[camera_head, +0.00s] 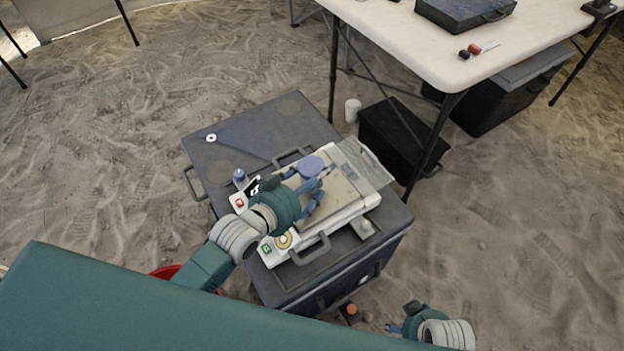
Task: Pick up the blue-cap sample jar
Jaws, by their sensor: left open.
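A round blue cap (311,166), seen from above, is at the fingers of my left gripper (322,184), over the pale tray-like case (345,205) on the dark equipment case. The jar body below this cap is hidden. My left gripper is open; I cannot tell whether its fingers touch the capped thing. A smaller blue-capped container (239,175) stands on the dark case, left of the gripper and apart from it. My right gripper (402,318) is low at the bottom right, over the sand, away from both; its jaw state is unclear.
The dark case (225,150) has raised handles and a small white ring (210,138). A white cylinder (352,110) and a black box (395,135) are on the sand behind it. A white table (440,50) stands at the upper right. Open sand lies to the right.

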